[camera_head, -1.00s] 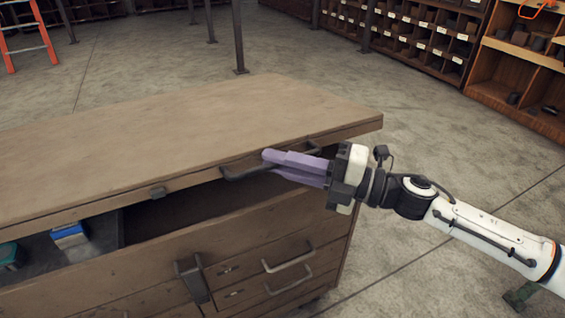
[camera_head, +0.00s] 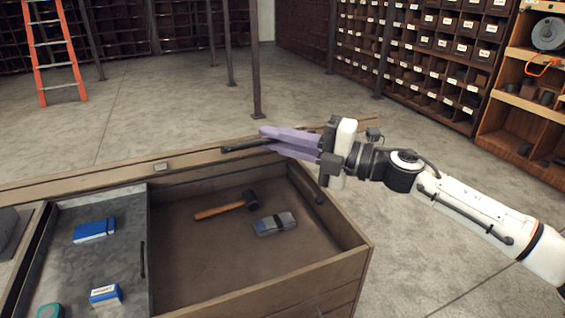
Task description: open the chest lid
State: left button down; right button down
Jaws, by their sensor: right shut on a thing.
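The wooden chest (camera_head: 305,290) stands in front of me with its inside exposed. Its lid (camera_head: 110,177) is swung up and back, and I see it nearly edge-on as a thin strip along the far side. My right gripper (camera_head: 272,140), with purple fingers, is shut on the dark lid handle (camera_head: 240,147) near the lid's right end. The fingers hide part of the handle. My left gripper is not in view.
Inside the chest are a hammer (camera_head: 225,206), a grey-blue block (camera_head: 275,223) and a grey tray (camera_head: 120,255) with blue boxes (camera_head: 94,230). Posts (camera_head: 255,70), an orange ladder (camera_head: 52,50) and shelving (camera_head: 430,60) stand behind. Floor is clear at right.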

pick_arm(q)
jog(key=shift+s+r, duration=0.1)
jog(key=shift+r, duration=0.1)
pick_arm(e)
jog(key=shift+w+a+r, duration=0.15)
jog(key=shift+w+r, duration=0.35)
jog(key=shift+r, duration=0.25)
jog(key=shift+w+a+r, duration=0.15)
jog(key=shift+w+r, duration=0.35)
jog(key=shift+r, duration=0.25)
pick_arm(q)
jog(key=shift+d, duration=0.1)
